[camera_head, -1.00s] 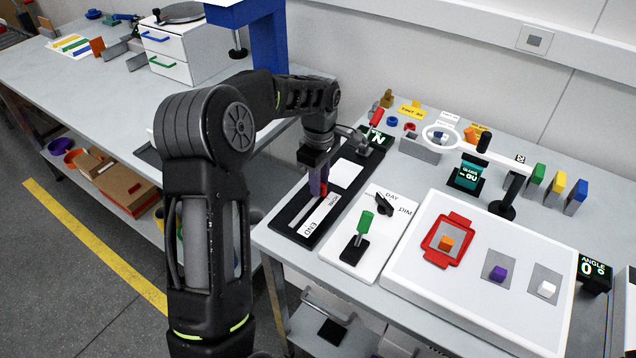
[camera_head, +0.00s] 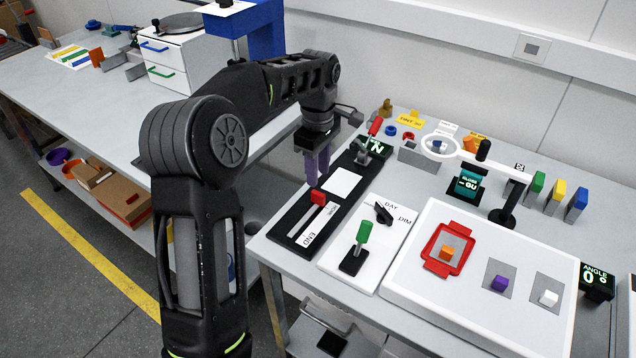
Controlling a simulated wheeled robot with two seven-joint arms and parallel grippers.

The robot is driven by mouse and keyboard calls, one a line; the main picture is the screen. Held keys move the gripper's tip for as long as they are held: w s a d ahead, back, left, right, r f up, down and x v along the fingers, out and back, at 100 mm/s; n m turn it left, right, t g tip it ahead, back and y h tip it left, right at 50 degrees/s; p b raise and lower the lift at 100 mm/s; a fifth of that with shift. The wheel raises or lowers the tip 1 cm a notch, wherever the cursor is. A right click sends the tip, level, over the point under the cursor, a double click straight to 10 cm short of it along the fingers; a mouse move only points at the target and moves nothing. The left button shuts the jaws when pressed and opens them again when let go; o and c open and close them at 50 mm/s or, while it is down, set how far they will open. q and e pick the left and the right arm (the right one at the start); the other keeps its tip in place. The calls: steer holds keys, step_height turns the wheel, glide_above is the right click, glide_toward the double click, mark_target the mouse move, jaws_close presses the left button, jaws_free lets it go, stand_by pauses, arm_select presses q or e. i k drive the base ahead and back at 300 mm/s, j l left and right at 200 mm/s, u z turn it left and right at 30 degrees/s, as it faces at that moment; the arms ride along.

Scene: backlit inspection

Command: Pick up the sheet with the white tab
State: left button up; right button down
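The sheet with the white tab (camera_head: 548,298) is the grey sheet at the right end of the white light panel (camera_head: 420,283). Its tab is a small white block standing on it. A sheet with a purple tab (camera_head: 499,284) lies to its left. A sheet with an orange tab (camera_head: 447,253) lies farther left inside a red frame (camera_head: 428,262). My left gripper (camera_head: 318,172) hangs over the black slider board, behind its red knob (camera_head: 317,197), well left of the sheets. Its purple fingers look slightly apart and hold nothing visible. My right gripper is out of view.
A green-handled lever (camera_head: 363,235) and a black dial (camera_head: 384,212) stand between my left gripper and the panel. A ring magnifier (camera_head: 440,146) on a black stand is behind the panel. Green, yellow and blue blocks (camera_head: 577,203) stand at the back right. An angle display (camera_head: 596,280) is right of the panel.

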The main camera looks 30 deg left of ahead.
mark_target(547, 292)
steer(key=k, duration=1)
